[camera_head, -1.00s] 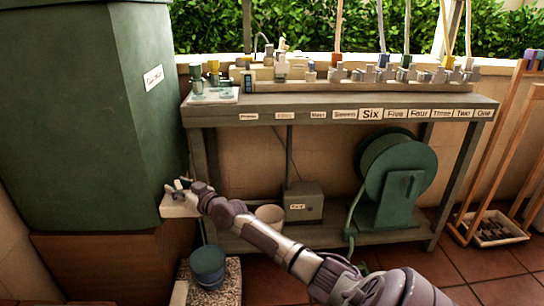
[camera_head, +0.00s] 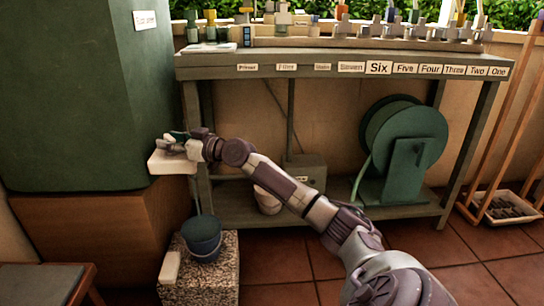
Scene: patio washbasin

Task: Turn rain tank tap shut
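The rain tank (camera_head: 75,95) is a large dark green box at the left, standing on a brown wooden base. A pale block (camera_head: 170,164) sticks out low from its right side. My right gripper (camera_head: 172,144) is at that spot, just above the block, with its arm reaching in from the lower right. A small dark green piece (camera_head: 178,134), perhaps the tap's handle, shows by the fingers. The fingers and the tap overlap, so I cannot tell whether they touch or how the handle is turned. My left gripper is out of view.
A blue-grey bucket (camera_head: 203,240) stands on a speckled stone block (camera_head: 225,275) below the tap. A workbench (camera_head: 260,69) with numbered labels and several valves stands behind my arm. A green hose reel (camera_head: 405,140) sits on its lower shelf. A stool (camera_head: 45,280) is at lower left.

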